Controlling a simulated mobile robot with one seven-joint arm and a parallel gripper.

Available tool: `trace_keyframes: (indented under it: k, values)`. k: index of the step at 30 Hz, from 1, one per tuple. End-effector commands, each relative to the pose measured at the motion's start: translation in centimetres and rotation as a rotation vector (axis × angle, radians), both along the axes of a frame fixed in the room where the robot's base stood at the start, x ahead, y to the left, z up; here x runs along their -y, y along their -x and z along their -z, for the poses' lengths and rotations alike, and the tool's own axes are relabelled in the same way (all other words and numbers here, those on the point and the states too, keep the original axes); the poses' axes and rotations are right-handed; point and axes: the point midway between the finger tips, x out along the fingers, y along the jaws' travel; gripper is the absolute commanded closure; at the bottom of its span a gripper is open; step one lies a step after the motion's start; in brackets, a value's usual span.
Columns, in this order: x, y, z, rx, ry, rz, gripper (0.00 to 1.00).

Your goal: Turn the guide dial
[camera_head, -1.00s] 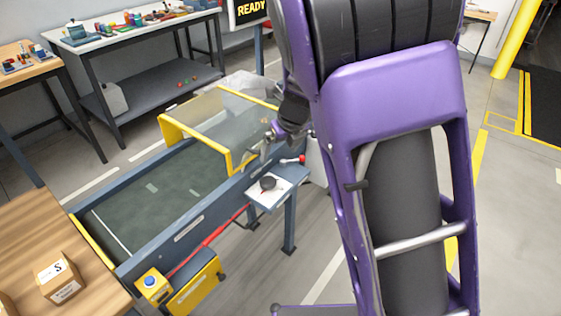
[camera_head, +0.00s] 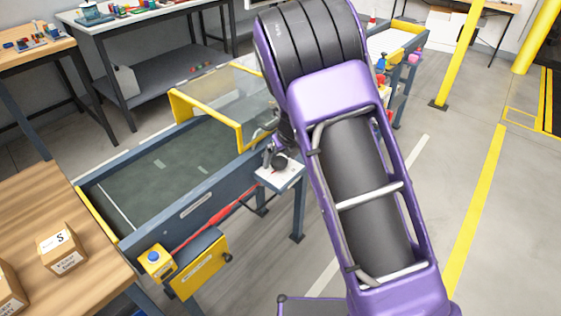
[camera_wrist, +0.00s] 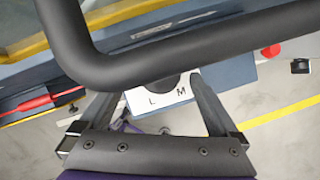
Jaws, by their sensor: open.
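The guide dial is a round black knob (camera_head: 280,163) on a pale plate (camera_head: 285,181) beside the conveyor in the head view. In the wrist view the dial (camera_wrist: 158,84) shows only in part, behind a thick dark bar. The plate there carries the letters L and M (camera_wrist: 215,85). My gripper (camera_wrist: 152,90) is open, with one finger on each side of the dial as seen in the wrist view. I cannot tell whether the fingers touch it. In the head view my gripper (camera_head: 268,153) is small and dark, right at the dial.
The conveyor (camera_head: 140,190) has a yellow-framed clear guard (camera_head: 225,95). A red bar (camera_head: 215,217) runs along its near side by a yellow box with a blue button (camera_head: 153,257). A red knob (camera_wrist: 271,50) lies right of the plate. Cartons (camera_head: 62,250) stand on the wooden table.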

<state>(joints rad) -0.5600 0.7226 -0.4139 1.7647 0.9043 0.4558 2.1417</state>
Motion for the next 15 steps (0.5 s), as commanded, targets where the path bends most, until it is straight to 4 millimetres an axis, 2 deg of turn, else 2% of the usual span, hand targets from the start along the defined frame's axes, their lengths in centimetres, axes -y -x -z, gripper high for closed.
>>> trace_keyframes:
  k: [10, 11, 15]
  values:
    - [-0.11, -0.19, 0.46, 0.001, 0.000, 0.000, 0.03]
    - [-0.11, -0.19, 0.46, 0.001, 0.000, 0.000, 0.05]
    - [-0.10, -0.18, 0.45, 0.000, 0.000, 0.000, 0.30]
